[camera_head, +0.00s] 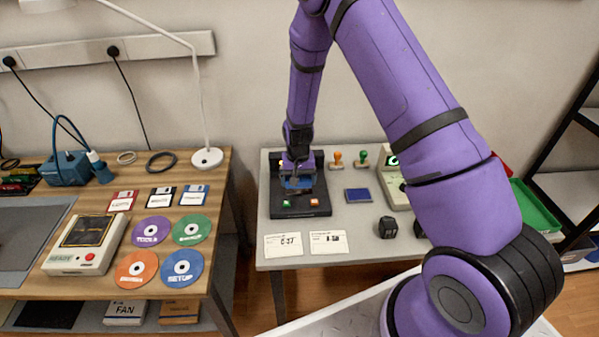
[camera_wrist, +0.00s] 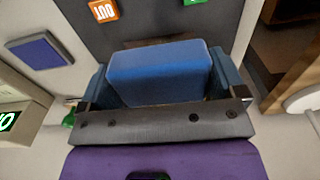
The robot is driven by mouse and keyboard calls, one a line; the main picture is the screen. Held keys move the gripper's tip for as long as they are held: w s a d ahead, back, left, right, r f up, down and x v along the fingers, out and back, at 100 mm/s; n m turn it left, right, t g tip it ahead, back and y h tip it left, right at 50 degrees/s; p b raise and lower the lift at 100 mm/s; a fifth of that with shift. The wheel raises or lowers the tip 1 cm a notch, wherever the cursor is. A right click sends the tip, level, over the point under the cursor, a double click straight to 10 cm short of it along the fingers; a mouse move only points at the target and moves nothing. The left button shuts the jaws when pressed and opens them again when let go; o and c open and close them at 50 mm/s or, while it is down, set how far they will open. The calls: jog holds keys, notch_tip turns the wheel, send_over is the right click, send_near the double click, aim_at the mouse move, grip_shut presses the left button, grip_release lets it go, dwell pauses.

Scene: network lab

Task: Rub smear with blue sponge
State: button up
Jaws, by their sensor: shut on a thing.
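The blue sponge (camera_wrist: 160,72) fills the space between the two fingers of my gripper (camera_head: 298,184) in the wrist view, and the gripper is shut on it. My gripper hangs over the middle of a black panel device (camera_head: 298,211) on the grey table. A thin brownish strip (camera_wrist: 150,42) shows at the sponge's far edge; I cannot tell whether it is the smear. The sponge and gripper cover the panel's middle. I cannot tell whether the sponge touches the panel.
The panel has an orange button (camera_head: 314,202) and a green button (camera_head: 287,203). A blue pad (camera_head: 357,196), stamps (camera_head: 337,159) and a beige device (camera_head: 394,186) stand to the right. Two white cards (camera_head: 283,245) lie in front. A wooden table (camera_head: 215,215) is at left.

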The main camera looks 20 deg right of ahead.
jog(key=shift+r, duration=1.85)
